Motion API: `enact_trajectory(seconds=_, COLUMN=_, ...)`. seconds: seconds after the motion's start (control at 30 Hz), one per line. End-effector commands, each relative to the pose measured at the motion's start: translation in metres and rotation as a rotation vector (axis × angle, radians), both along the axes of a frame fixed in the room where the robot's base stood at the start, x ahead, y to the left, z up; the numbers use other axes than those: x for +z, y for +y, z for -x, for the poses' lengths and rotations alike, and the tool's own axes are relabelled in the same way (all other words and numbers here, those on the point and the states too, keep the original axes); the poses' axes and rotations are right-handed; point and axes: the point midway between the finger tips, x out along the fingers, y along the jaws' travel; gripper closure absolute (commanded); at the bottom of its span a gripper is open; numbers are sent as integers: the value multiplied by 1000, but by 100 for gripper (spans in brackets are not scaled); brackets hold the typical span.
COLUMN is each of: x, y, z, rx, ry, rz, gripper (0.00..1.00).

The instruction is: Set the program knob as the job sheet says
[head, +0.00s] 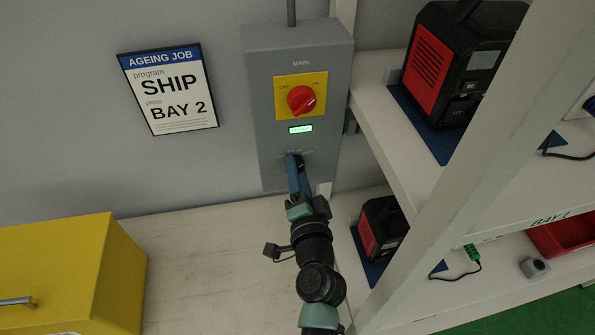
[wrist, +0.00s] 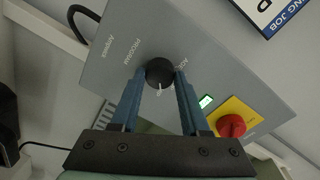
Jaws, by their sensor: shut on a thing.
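The job sheet (head: 168,88) on the wall reads "AGEING JOB", program "SHIP", "BAY 2". Only its corner shows in the wrist view (wrist: 287,12). The program knob (wrist: 160,72) is black and round with a pale pointer line, on the grey box (head: 262,100). My gripper (head: 295,160) is shut on the knob, one blue finger on each side, as the wrist view (wrist: 160,80) shows. "PROGRAM" is printed beside the knob; the other lettering is hard to read and partly hidden by the fingers. In the head view my fingers cover most of the knob.
A red main switch (head: 301,99) on a yellow plate and a small lit green display (head: 300,129) sit above the knob; the display text is unreadable. A yellow box (head: 70,275) stands left on the bench. A white shelf (head: 375,90) with red-black units (head: 455,65) is close on the right.

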Motion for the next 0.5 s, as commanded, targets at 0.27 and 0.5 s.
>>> enact_trajectory(seconds=0.27, x=-1, y=0, z=0, rx=0, ry=5, rz=-15, gripper=100)
enact_trajectory(seconds=0.5, x=-1, y=0, z=0, rx=-1, ry=5, rz=-15, gripper=47)
